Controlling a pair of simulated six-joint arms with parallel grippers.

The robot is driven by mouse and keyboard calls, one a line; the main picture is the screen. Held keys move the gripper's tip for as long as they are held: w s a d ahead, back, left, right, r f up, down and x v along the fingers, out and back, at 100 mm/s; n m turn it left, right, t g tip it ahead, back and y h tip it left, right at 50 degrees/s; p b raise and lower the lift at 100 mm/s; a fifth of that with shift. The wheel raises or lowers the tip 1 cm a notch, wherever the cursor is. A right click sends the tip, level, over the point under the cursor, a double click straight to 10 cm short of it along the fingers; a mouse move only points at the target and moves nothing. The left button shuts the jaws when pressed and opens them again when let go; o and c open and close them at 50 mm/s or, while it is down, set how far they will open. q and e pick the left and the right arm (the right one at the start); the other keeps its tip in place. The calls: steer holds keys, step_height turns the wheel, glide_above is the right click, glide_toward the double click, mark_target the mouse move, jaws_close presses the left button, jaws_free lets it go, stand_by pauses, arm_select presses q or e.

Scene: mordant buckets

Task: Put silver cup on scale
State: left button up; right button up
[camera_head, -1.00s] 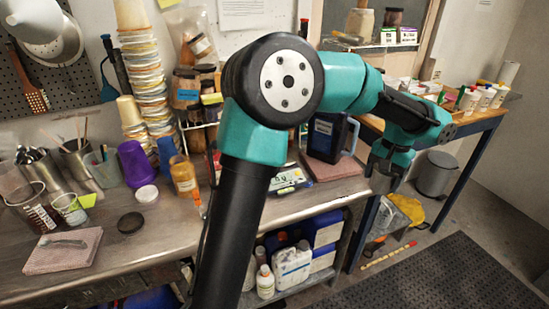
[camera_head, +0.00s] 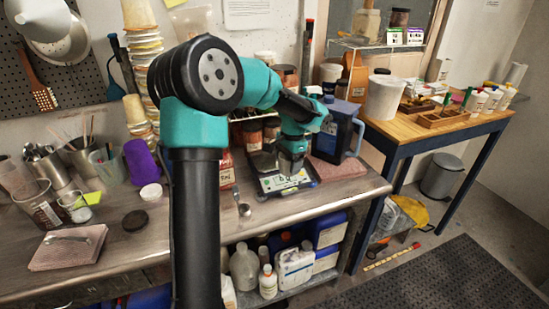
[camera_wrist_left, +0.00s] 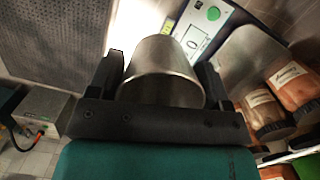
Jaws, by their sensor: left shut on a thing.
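My left gripper (camera_head: 292,152) is shut on the silver cup (camera_wrist_left: 160,72), with one finger on each side of it in the wrist view. In the head view the cup (camera_head: 290,164) shows as a small grey shape below the gripper, over the front part of the scale (camera_head: 277,186). The wrist view shows the scale's display panel (camera_wrist_left: 198,42) with a green button and its grey pan (camera_wrist_left: 246,60) to the right of the cup. The cup seems to be above the panel, beside the pan; its exact height is unclear. My right gripper is not in view.
Brown-filled jars (camera_wrist_left: 292,84) stand close behind the pan. A dark blue jug (camera_head: 340,130) stands right of the scale, by a folded pink cloth (camera_head: 335,170). Small metal spoons (camera_head: 243,208) lie left of the scale. The front of the bench is mostly clear.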

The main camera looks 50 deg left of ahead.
arm_select(q)
steer(key=a, duration=0.1)
steer(key=s+a, duration=0.2)
steer(key=shift+s+a+f, duration=0.2)
steer(key=shift+a+f, duration=0.05)
steer(key=shift+f, duration=0.05)
glide_above(273, 157)
steer(key=shift+w+f, duration=0.2)
steer(key=shift+f, duration=0.55)
steer(key=shift+d+f, duration=0.1)
steer(key=shift+f, duration=1.65)
steer(key=shift+f, duration=0.2)
steer(key=o, duration=0.9)
